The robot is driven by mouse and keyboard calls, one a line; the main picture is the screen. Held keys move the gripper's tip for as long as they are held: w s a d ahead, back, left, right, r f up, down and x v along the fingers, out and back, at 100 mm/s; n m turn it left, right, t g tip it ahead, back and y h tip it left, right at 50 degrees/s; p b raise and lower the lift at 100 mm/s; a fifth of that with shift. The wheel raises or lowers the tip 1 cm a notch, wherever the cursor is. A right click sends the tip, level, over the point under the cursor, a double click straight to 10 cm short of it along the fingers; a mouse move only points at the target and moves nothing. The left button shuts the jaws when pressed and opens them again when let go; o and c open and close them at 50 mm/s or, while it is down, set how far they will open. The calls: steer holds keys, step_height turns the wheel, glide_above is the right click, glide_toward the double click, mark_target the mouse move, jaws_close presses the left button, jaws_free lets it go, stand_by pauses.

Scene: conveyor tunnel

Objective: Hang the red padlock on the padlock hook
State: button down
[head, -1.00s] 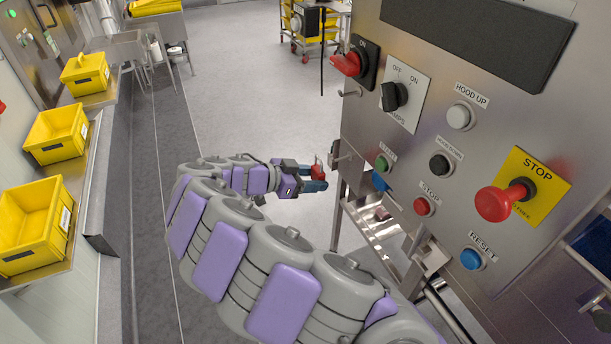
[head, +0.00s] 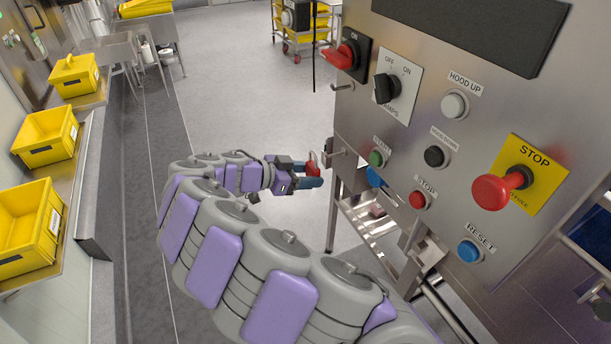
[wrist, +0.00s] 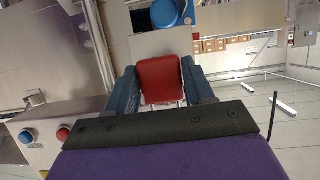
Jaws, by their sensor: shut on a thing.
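The red padlock (head: 311,168) is between the fingers of my gripper (head: 312,178), left of the steel control panel. In the wrist view, the padlock's red body (wrist: 160,78) sits between the two dark blue fingers of my gripper (wrist: 161,88), with thin shackle legs partly visible below it. A small metal hook (head: 337,153) sticks out from the panel's left edge, close to the right of the padlock. Another metal hook (head: 343,87) is higher, below the red rotary switch. The padlock appears apart from both hooks. I cannot tell which is the padlock hook.
The control panel (head: 420,120) fills the right side, with a red switch (head: 343,55), a black knob (head: 386,88) and a protruding red stop button (head: 492,191). Yellow crates (head: 28,222) line the left. Open floor (head: 240,95) lies behind my gripper.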

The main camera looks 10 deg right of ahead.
steer(key=shift+w+d, duration=0.1)
steer(key=shift+d, duration=0.1)
steer(key=shift+w+d+b, duration=0.25)
steer(key=shift+d+b, duration=0.15)
steer(key=shift+d, duration=0.4)
steer(key=shift+w+d+b, duration=0.3)
steer(key=shift+d+b, duration=0.1)
steer(key=shift+d, duration=0.4)
steer(key=shift+w+d+b, duration=0.25)
steer(key=shift+d+b, duration=0.15)
steer(key=shift+d, duration=0.4)
steer(key=shift+f, duration=0.8)
steer(key=shift+c, duration=1.7)
jaws_free()
steer(key=p+v, duration=0.2)
steer(key=v, duration=1.5)
steer(key=shift+a+p, duration=0.25)
steer(key=shift+p, duration=0.15)
steer(key=shift+r, duration=0.1)
